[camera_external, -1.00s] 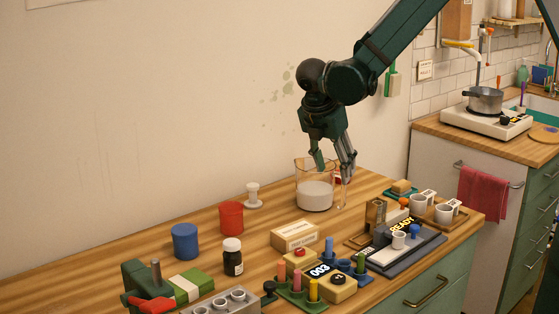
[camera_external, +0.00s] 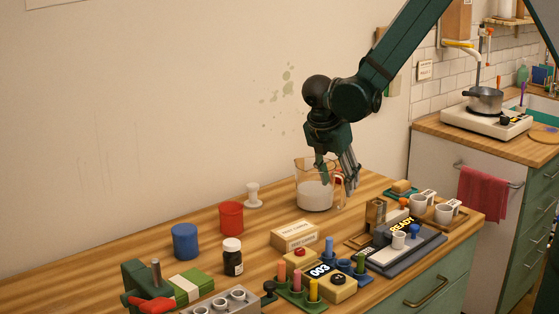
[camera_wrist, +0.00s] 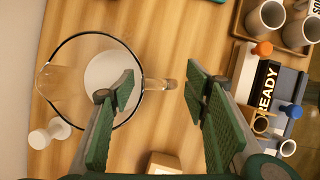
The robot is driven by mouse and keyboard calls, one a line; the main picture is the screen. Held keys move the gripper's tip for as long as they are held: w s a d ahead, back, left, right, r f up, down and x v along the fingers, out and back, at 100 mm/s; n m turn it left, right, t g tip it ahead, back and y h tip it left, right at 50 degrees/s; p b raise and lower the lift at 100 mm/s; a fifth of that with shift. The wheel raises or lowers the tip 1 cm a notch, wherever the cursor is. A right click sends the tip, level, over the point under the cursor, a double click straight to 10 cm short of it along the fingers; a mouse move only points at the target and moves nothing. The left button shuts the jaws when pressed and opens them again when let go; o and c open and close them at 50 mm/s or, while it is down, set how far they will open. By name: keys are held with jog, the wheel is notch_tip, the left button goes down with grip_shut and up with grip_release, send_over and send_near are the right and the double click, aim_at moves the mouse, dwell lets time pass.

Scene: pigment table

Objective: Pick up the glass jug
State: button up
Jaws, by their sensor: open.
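The glass jug (camera_external: 312,196) stands upright on the wooden table near the wall, with white contents in its lower part. In the wrist view the jug (camera_wrist: 66,100) is at left, seen from above, and its handle (camera_wrist: 158,84) points right. My gripper (camera_wrist: 160,90) is open and empty, with its jaws apart on either side of the handle. The left fingertip overlaps the jug's opening and the right one is beyond the handle. In the external view my gripper (camera_external: 339,183) points down at the jug's right side. Contact cannot be told.
A white stand (camera_external: 254,196), red cup (camera_external: 231,217) and blue cup (camera_external: 185,241) are left of the jug. A labelled box (camera_external: 295,235) is in front. A READY device (camera_external: 405,245) and a tray with mugs (camera_external: 436,212) are at right.

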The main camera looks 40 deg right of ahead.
jog(key=shift+d+f, duration=0.15)
jog(key=shift+f, duration=0.25)
jog(key=shift+c, duration=0.6)
grip_shut()
